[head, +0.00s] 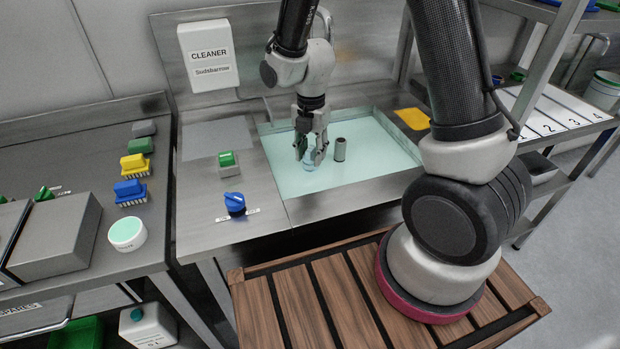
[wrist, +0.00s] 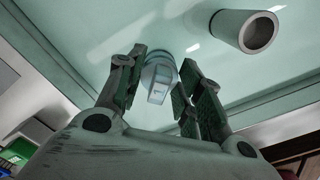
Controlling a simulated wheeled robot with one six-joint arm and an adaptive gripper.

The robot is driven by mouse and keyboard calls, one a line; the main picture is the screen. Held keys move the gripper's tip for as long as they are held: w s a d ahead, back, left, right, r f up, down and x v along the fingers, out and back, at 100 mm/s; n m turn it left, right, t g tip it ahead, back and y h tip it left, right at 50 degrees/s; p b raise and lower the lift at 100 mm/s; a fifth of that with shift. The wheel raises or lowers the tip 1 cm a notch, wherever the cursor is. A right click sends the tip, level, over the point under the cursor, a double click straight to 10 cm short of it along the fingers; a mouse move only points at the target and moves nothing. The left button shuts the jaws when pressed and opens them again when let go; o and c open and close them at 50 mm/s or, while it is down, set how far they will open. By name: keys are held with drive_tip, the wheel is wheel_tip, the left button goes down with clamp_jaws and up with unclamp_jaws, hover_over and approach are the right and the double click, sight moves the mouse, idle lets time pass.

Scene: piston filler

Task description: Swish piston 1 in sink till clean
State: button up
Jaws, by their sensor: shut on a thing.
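Piston 1 (wrist: 158,80) is a small pale, bluish-white piece with a "1" on it, seen between my gripper's fingers in the wrist view. In the head view its pale blue part (head: 310,161) shows at the fingertips. My gripper (head: 309,156) is shut on it and points down over the sink (head: 385,176). The sink holds pale green liquid. The piston is low, at or near the liquid; its exact depth is hard to tell. The fingers hide part of it.
A hollow grey cylinder (head: 340,149) stands in the sink just right of my gripper; it also shows in the wrist view (wrist: 246,31). A blue knob (head: 235,203) and green switch (head: 227,159) are left of the sink. Brushes (head: 134,166) lie on the left counter.

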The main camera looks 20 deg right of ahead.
sight(311, 148)
drive_tip(key=shift+r, duration=3.35)
drive_tip(key=shift+r, duration=2)
